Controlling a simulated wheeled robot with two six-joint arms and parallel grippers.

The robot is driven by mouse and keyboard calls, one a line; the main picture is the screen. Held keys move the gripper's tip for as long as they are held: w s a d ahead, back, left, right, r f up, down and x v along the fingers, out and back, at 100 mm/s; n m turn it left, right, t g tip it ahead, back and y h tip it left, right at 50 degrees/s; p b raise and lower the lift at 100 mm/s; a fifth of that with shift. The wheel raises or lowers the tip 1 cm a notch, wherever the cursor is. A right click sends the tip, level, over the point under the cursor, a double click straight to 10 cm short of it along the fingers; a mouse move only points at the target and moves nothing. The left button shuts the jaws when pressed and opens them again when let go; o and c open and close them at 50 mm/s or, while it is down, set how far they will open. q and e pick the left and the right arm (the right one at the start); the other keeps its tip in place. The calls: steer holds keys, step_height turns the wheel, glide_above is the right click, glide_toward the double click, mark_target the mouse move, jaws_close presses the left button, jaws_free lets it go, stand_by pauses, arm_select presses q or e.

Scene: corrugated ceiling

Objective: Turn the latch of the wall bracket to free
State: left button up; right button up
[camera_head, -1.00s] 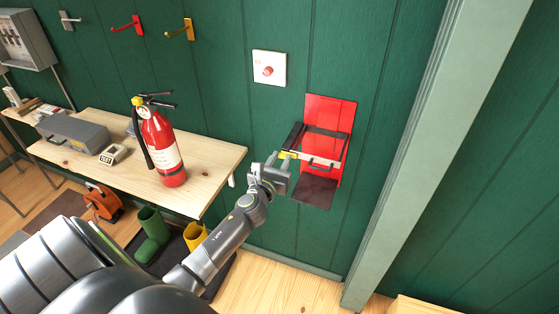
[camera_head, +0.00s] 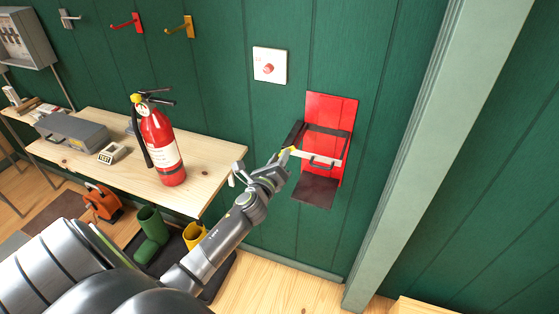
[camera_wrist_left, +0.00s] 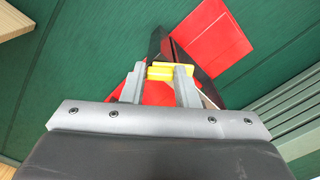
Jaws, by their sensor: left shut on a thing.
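The wall bracket is a red plate (camera_head: 330,110) on the green wall, with a dark band and a dark lower shelf (camera_head: 316,191). A pale strap with a dark handle (camera_head: 322,163) crosses its front. The yellow latch (camera_head: 291,151) is at the strap's left end; it also shows in the left wrist view (camera_wrist_left: 170,72). My left gripper (camera_head: 284,163) is at the bracket's left side, shut on the yellow latch, with a finger on each side of it in the wrist view. The gripper hides part of the bracket's left edge. My right gripper is not in view.
A red fire extinguisher (camera_head: 160,143) stands on the wooden workbench (camera_head: 215,160) at the left, near my left arm. Boots (camera_head: 152,232) are below the bench. A white panel with a red knob (camera_head: 269,66) is above, and a pale post (camera_head: 405,150) stands right of the bracket.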

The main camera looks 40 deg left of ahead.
arm_select(q)
steer(key=shift+a+f+n+b, duration=0.15)
steer(key=shift+n+b, duration=0.75)
steer(key=shift+n, duration=1.6)
steer(key=shift+d+f+n+b, duration=0.1)
steer(key=shift+n+b, duration=0.8)
steer(key=shift+n, duration=1.6)
steer(key=o, duration=1)
steer(key=shift+r, duration=0.1)
steer(key=b+v, duration=0.2)
steer(key=v, duration=1.5)
steer(key=shift+s+b, duration=0.3)
steer(key=shift+b, duration=0.1)
